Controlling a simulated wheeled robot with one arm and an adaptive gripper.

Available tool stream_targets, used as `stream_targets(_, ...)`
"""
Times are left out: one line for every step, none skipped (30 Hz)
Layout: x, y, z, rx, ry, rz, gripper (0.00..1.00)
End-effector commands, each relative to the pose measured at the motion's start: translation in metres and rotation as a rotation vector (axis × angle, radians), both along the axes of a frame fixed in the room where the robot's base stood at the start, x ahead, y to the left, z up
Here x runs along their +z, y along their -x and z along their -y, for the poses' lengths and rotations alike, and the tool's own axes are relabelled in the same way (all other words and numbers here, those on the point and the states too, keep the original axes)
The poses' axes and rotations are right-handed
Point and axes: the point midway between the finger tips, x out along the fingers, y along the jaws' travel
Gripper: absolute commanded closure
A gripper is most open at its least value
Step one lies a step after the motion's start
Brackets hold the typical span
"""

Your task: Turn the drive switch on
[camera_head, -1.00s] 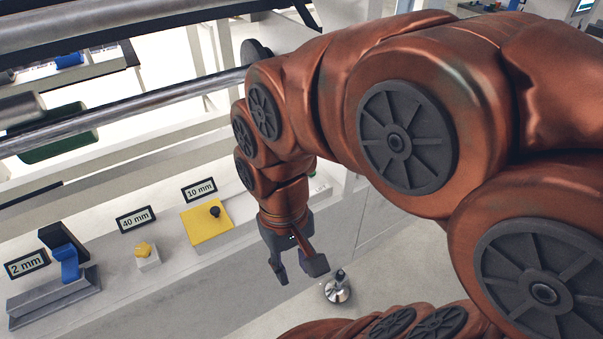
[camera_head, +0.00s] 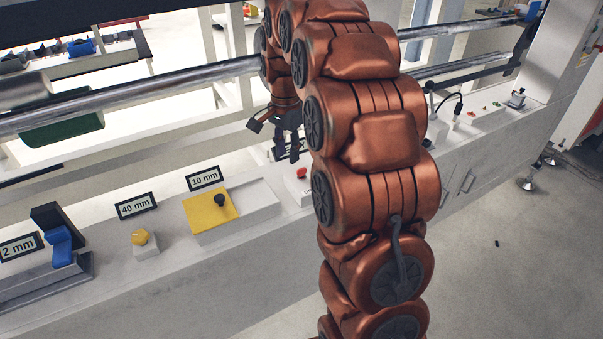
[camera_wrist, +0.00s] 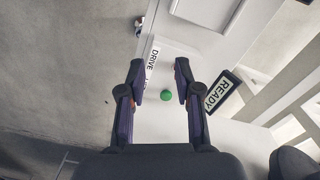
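My gripper (camera_head: 274,140) is over the white bench top in the middle of the head view, beyond a red button (camera_head: 301,172). In the wrist view my gripper (camera_wrist: 159,66) is open, its two fingers apart with nothing held between them. A white label reading DRIVE (camera_wrist: 153,58) lies on the panel by the left fingertip. A green round button or lamp (camera_wrist: 166,94) shows between the fingers. Small red parts show beside both fingers, mostly covered by them. I cannot make out the drive switch itself; the fingers and arm may hide it.
A READY sign (camera_wrist: 222,92) stands close to the right finger. A long metal roller (camera_head: 150,93) runs above the bench.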

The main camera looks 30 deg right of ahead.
Motion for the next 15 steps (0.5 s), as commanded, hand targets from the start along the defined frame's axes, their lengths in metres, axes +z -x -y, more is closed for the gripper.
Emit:
stream_targets(-0.014,-0.013,0.015,-0.059,0.004,0.007,0.67)
stream_targets(-0.019,-0.019,0.022,-0.094,0.006,0.009,0.67)
stream_targets(-0.026,-0.026,0.031,-0.137,0.007,0.009,0.67)
stream_targets(-0.03,-0.031,0.038,-0.169,0.01,0.013,0.67)
stream_targets(-0.032,-0.036,0.044,-0.198,0.013,0.017,0.67)
stream_targets(-0.038,-0.041,0.052,-0.233,0.015,0.019,0.67)
stream_targets(-0.042,-0.044,0.057,-0.257,0.016,0.019,0.67)
stream_targets(-0.045,-0.047,0.061,-0.278,0.016,0.018,0.67)
stream_targets(-0.048,-0.05,0.067,-0.303,0.019,0.023,0.67)
stream_targets(-0.049,-0.053,0.071,-0.319,0.02,0.024,0.67)
stream_targets(-0.05,-0.054,0.074,-0.334,0.021,0.026,0.67)
stream_targets(-0.052,-0.056,0.077,-0.347,0.022,0.027,0.67)
stream_targets(-0.053,-0.057,0.079,-0.356,0.023,0.028,0.67)
stream_targets(-0.054,-0.058,0.08,-0.363,0.023,0.027,0.67)
stream_targets(-0.055,-0.058,0.081,-0.368,0.023,0.027,0.67)
